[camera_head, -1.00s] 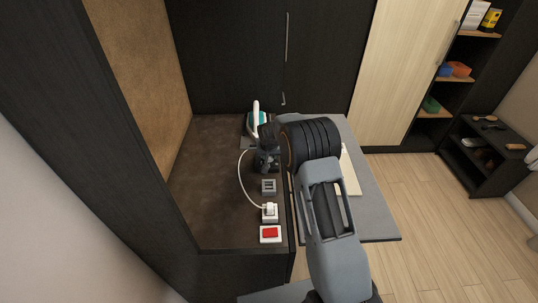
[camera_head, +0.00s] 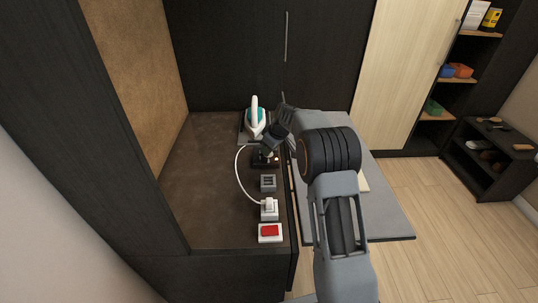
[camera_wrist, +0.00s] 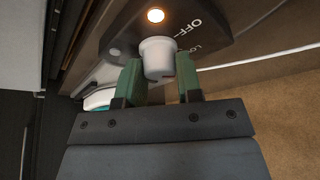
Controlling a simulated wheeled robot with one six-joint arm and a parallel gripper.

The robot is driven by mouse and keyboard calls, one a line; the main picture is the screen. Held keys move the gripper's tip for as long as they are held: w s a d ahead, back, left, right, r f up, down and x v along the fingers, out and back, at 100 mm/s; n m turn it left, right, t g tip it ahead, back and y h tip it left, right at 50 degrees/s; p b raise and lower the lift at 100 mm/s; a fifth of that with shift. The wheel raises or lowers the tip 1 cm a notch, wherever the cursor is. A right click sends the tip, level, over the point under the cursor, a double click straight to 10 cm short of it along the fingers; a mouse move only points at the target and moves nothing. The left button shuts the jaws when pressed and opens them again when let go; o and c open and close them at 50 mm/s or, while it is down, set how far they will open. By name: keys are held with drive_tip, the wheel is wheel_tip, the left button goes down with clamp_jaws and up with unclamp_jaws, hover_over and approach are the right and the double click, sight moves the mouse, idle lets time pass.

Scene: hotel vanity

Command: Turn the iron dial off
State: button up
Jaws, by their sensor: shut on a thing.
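The iron dial is a pale grey knob (camera_wrist: 157,56) on a dark control box, with the word "OFF" printed beside it. In the wrist view, my gripper (camera_wrist: 158,78) has its two green fingers shut on the knob, one on each side. An orange-white lamp (camera_wrist: 155,15) glows on the box. In the head view, my gripper (camera_head: 270,152) reaches down to the small black control box (camera_head: 262,163) and hides most of the dial. The teal and white iron (camera_head: 255,121) stands behind it on a dark plate.
A white cord loops from beside the box to a plug in a white socket (camera_head: 269,209). A grey socket (camera_head: 268,183) and a red switch (camera_head: 270,232) are near it. The brown countertop (camera_head: 205,185) is clear on the left. A grey board (camera_head: 385,205) lies right of the arm.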

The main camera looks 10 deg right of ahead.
drive_tip(key=n, duration=0.3)
drive_tip(key=shift+g+y+b, duration=0.4)
drive_tip(key=n+g, duration=0.1)
drive_tip(key=n, duration=0.1)
drive_tip(key=shift+w+n+y, duration=0.1)
drive_tip(key=shift+n+y, duration=0.2)
drive_tip(key=n+g+p, duration=0.1)
drive_tip(key=n, duration=0.2)
drive_tip(key=shift+r+p, duration=0.1)
drive_tip(key=shift+p, duration=0.25)
drive_tip(key=shift+n+g+p, duration=0.7)
drive_tip(key=shift+n+p, duration=0.1)
drive_tip(key=shift+n, duration=0.8)
drive_tip(key=o, duration=0.9)
